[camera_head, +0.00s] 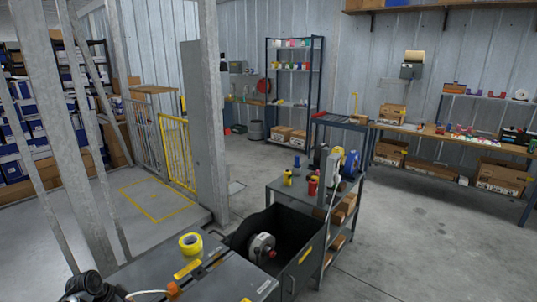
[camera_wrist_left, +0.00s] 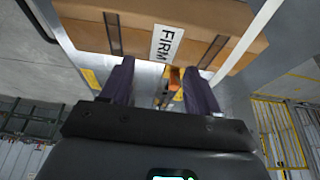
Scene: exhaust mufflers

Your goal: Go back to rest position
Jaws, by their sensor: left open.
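My left gripper (camera_wrist_left: 158,66) shows in the left wrist view with its two dark fingers apart and nothing held between them. Beyond the fingertips is a brown cardboard box (camera_wrist_left: 75,32) with a white label reading "FIRM". A small orange piece (camera_wrist_left: 174,78) shows between the fingers, farther off. A silver round part (camera_head: 262,246) lies in the dark open bin (camera_head: 309,262) in the head view. No left gripper fingers can be made out there. My right gripper is in neither view.
A cart (camera_head: 284,190) carrying small bottles stands beside the bin. A long workbench (camera_head: 455,140) runs along the right wall. Yellow railing (camera_head: 177,152) stands at left. The floor at right is clear.

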